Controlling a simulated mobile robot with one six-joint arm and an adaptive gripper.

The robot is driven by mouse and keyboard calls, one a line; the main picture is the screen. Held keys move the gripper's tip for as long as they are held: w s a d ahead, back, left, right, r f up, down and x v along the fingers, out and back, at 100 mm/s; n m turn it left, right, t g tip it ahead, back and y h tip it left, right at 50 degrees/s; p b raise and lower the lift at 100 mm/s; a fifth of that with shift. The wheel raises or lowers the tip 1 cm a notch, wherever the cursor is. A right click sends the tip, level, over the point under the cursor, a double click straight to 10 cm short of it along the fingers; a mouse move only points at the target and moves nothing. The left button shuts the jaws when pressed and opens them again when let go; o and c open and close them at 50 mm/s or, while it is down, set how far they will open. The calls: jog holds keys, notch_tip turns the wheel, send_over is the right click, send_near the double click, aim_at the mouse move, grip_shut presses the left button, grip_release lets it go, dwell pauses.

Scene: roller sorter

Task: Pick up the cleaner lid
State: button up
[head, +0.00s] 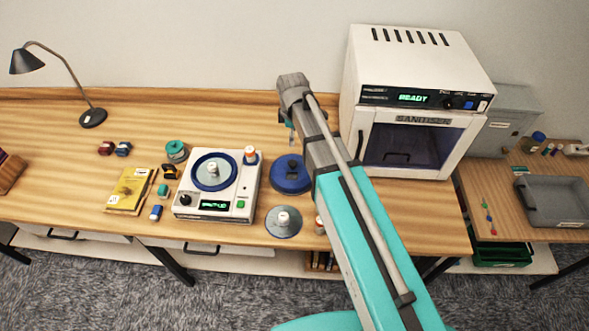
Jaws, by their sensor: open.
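A round dark blue lid (288,180) with a knob on top lies on the wooden bench, right of a white cleaner-like machine (183,199); it looks like the cleaner lid. The machine has a blue-rimmed round platter with a pale hub on top and a lit green display. A grey disc (283,231) with a white knob lies just in front of the blue lid. My gripper (291,140) is open and seems to hang above and behind the blue lid. My arm largely hides it, and its fingertips are too small to make out clearly.
A white sanitiser (418,70) reading READY stands to the right, close to my arm. Small rollers, a tape roll (176,151) and a yellow packet (131,189) lie left of the machine. A grey tray (553,201) sits far right. The bench behind the machine is clear.

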aim_at(292, 163)
jog(key=shift+f, duration=0.15)
notch_tip(292, 163, down, 8)
jog(key=b, duration=0.8)
jog(key=shift+f+b, duration=0.2)
jog(key=shift+b, duration=0.1)
jog(key=shift+s+f+b, duration=0.1)
jog(key=shift+f+b, duration=2.5)
grip_shut()
